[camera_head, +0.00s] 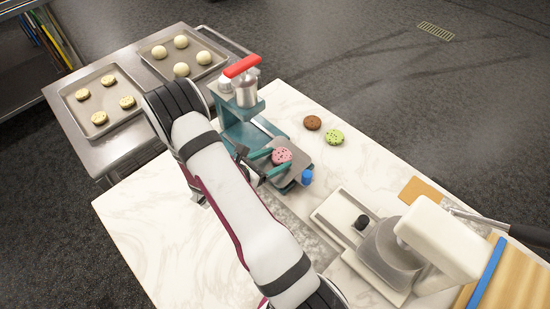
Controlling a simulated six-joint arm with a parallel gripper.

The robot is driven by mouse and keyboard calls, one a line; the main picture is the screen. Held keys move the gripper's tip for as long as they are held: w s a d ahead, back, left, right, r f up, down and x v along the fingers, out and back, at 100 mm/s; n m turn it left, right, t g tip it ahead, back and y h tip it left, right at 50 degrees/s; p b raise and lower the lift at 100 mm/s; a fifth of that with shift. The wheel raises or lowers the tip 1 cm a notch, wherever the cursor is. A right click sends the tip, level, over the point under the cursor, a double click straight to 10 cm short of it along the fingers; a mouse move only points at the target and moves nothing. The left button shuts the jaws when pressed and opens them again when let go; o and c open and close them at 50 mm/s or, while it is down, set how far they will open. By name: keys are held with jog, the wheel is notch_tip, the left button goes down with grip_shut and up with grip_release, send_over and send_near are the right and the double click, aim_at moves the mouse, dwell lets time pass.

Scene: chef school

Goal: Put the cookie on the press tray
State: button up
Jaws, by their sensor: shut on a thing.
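A pink cookie with dark specks (282,156) is at the press, held between the teal fingers of my gripper (270,156). My gripper is shut on the cookie. The press (241,100) is teal with a silver cylinder and a red handle. Its grey press tray (294,170) extends toward the front right, and the pink cookie is over it in this view. I cannot tell whether the cookie touches the tray. My arm hides part of the press's left side.
A brown cookie (312,122) and a green cookie (334,137) lie on the white marble table (160,215). A blue knob (307,177) is by the press tray. A white machine (430,240) stands at right. Two trays of dough (128,116) sit on a metal table at left.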

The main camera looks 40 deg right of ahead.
jog(key=shift+f, duration=0.1)
jog(key=o, duration=1.3)
jog(key=shift+a+r, duration=0.15)
jog(key=shift+r, duration=0.05)
jog(key=v, duration=1.2)
jog(key=s+a+r+m+g+y, duration=0.3)
jog(key=s+r+m+g+y, duration=0.15)
jog(key=s+r+m, duration=0.6)
jog(key=s+a+r+m+t+y, duration=0.1)
jog(key=s+a+m+y, duration=0.1)
jog(key=a+m+y, duration=0.1)
jog(key=s+a+r+m+t+y, duration=0.1)
jog(key=s+a+m+t+y, duration=0.1)
jog(key=s+a+m+y, duration=0.1)
jog(key=s+a+r+m+t+y, duration=0.1)
jog(key=s+a+m+y, duration=0.1)
jog(key=a+m+y, duration=0.2)
jog(key=shift+s+a+r+m+y, duration=0.1)
jog(key=shift+s+a+m, duration=0.05)
jog(key=shift+a+m, duration=0.4)
jog(key=shift+s+a+r+m+y, duration=0.1)
jog(key=shift+a+r+m+y, duration=0.05)
jog(key=shift+a+m, duration=0.45)
jog(key=shift+s+a+r+m+y, duration=0.15)
jog(key=shift+a+m, duration=0.25)
jog(key=shift+a, duration=0.3)
